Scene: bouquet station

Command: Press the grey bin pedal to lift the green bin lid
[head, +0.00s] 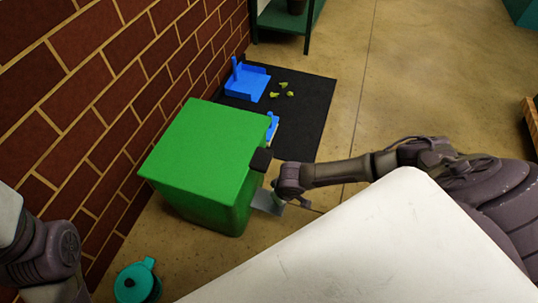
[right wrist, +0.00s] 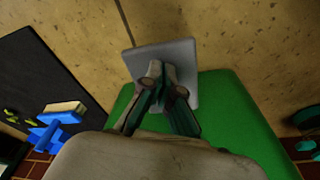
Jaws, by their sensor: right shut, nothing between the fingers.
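The green bin (head: 200,205) stands on the floor against the brick wall. Its green lid (head: 205,145) looks flat and closed from above. The grey pedal (head: 267,203) juts from the foot of the bin on the side facing my right arm; it is a pale plate in the right wrist view (right wrist: 182,58). My right gripper (head: 289,199) is shut and empty beside the bin, over the pedal. In the right wrist view its fingertips (right wrist: 163,75) overlap the plate; I cannot tell whether they touch it. My left gripper is out of view; only part of that arm shows.
A black mat (head: 305,110) beyond the bin holds a blue dustpan (head: 247,82), yellow-green scraps (head: 283,84) and a blue brush (right wrist: 58,122). A teal can (head: 138,283) stands near the wall. A white surface (head: 380,250) fills the lower right foreground. Floor right of the mat is clear.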

